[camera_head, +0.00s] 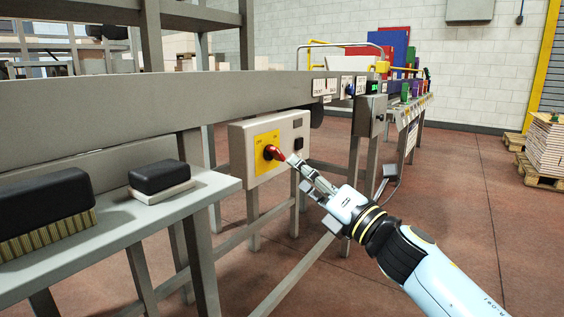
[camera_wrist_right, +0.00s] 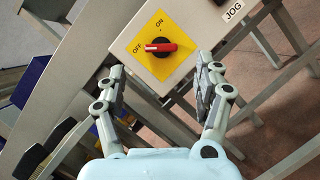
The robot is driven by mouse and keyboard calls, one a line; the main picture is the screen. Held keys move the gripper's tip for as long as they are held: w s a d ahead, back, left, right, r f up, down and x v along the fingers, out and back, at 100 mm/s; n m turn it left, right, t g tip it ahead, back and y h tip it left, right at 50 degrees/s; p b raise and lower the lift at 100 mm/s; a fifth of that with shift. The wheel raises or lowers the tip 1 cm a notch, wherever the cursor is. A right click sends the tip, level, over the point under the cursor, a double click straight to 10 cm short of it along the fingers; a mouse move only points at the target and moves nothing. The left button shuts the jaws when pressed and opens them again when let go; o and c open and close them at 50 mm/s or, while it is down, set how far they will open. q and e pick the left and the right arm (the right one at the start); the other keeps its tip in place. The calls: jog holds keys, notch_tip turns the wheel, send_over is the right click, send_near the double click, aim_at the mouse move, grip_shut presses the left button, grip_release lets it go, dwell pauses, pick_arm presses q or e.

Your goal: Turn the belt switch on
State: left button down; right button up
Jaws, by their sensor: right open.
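The belt switch is a red handle on a black knob (camera_head: 272,153), set on a yellow plate (camera_head: 262,160) on the front of a grey control box (camera_head: 298,124). In the right wrist view the red handle (camera_wrist_right: 162,47) lies across the plate, its pale end pointing at the word OFF; ON is above. My right gripper (camera_head: 300,173) is just in front of the switch. In the right wrist view its two fingers (camera_wrist_right: 163,78) are spread apart, with the handle showing beyond the gap between them. Nothing is held. My left gripper is not in view.
A black button (camera_head: 299,144) is on the box's right side; a JOG label (camera_wrist_right: 233,12) shows in the wrist view. Black brushes (camera_head: 160,176) lie on the grey bench (camera_head: 150,220) at left. Frame legs stand below the box.

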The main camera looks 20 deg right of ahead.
aim_at(281, 156)
jog(key=x, duration=0.7)
jog(key=shift+w, duration=0.3)
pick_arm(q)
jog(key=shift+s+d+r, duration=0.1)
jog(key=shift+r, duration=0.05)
